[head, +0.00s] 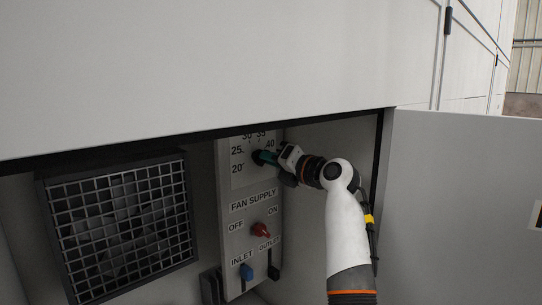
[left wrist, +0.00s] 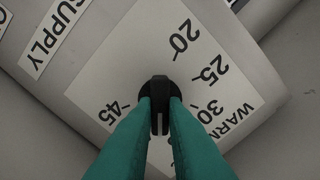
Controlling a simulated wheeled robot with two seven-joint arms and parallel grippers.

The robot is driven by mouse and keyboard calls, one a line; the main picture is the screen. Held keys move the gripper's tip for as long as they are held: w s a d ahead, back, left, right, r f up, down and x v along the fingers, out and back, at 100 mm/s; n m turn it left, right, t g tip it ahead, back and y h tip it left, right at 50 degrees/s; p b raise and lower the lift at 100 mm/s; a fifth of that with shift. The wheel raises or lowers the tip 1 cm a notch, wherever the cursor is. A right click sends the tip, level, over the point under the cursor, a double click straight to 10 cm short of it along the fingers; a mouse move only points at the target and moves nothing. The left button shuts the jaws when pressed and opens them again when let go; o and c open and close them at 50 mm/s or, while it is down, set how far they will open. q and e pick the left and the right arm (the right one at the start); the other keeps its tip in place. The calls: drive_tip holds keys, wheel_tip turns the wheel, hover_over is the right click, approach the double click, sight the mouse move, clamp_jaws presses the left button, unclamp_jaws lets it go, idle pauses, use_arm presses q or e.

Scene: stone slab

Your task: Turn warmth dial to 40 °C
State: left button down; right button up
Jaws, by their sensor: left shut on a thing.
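The warmth dial (head: 257,157) is a black knob on a pale panel, inside a scale whose numbers 20 to 40 show in the head view. In the left wrist view the dial (left wrist: 158,82) sits between the teal fingertips, with 20, 25, 30 and 45 readable around it. My left gripper (head: 266,158) is shut on the dial, one finger on each side; it also shows in the left wrist view (left wrist: 160,104). The fingers hide the scale between 30 and 45 there. I cannot tell which number the dial points to. My right gripper is not in view.
Below are a red fan switch (head: 261,230), a blue inlet lever (head: 246,271) and a black outlet lever (head: 274,271). A fan grille (head: 122,220) is at the left. An open door (head: 465,200) stands at the right, and the cabinet edge (head: 210,135) lies just above the dial.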

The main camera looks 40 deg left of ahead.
use_arm(q)
drive_tip(key=m+p, duration=0.2)
drive_tip(key=m, duration=0.2)
drive_tip(key=shift+w, duration=0.1)
idle(0.4)
drive_tip(key=c, duration=1.5)
unclamp_jaws()
drive_tip(key=shift+d, duration=0.1)
drive_tip(key=shift+o, duration=0.2)
drive_tip(key=shift+f, duration=0.1)
